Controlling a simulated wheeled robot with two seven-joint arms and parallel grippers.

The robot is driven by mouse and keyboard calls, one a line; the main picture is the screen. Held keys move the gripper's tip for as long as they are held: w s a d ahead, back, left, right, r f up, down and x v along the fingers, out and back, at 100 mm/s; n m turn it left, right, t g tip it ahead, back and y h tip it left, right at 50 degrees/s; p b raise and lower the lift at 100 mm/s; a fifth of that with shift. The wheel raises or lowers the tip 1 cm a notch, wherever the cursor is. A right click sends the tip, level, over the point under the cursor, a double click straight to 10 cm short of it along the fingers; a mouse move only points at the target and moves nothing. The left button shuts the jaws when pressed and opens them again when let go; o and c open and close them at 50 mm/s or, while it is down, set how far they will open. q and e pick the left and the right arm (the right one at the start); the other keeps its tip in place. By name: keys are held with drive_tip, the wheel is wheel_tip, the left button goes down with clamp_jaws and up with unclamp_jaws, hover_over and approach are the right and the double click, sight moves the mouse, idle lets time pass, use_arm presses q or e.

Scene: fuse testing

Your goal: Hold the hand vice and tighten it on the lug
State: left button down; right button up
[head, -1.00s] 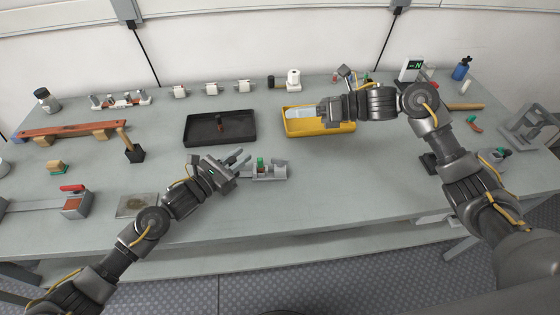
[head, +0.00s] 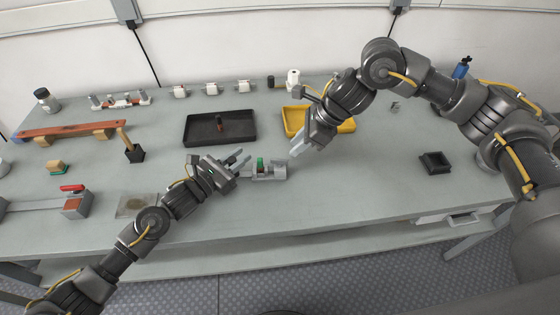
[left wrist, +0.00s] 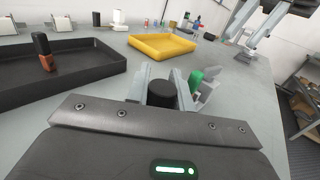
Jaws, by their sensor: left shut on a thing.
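A small grey vice-like device (head: 268,173) with a green part (head: 260,162) on it sits at the front middle of the table. I take it for the hand vice; I cannot make out the lug. My left gripper (head: 241,163) is at its left end. In the left wrist view, the left fingers (left wrist: 162,88) are on either side of a dark round piece (left wrist: 162,96), and the green part (left wrist: 195,80) shows just right of them. My right gripper (head: 300,147) is above the table, right of and behind the device, apart from it. Its finger gap is unclear.
A black tray (head: 190,140) holding a small dark and copper-coloured piece lies behind the device. A yellow tray (head: 346,126) is partly hidden behind my right gripper. A small black open box (head: 435,162) stands at the right. The table front between them is clear.

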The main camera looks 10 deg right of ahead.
sight(281, 160)
drive_tip(key=shift+x, duration=3.25)
drive_tip(key=shift+a, duration=0.1)
drive_tip(key=shift+c, duration=0.3)
clamp_jaws()
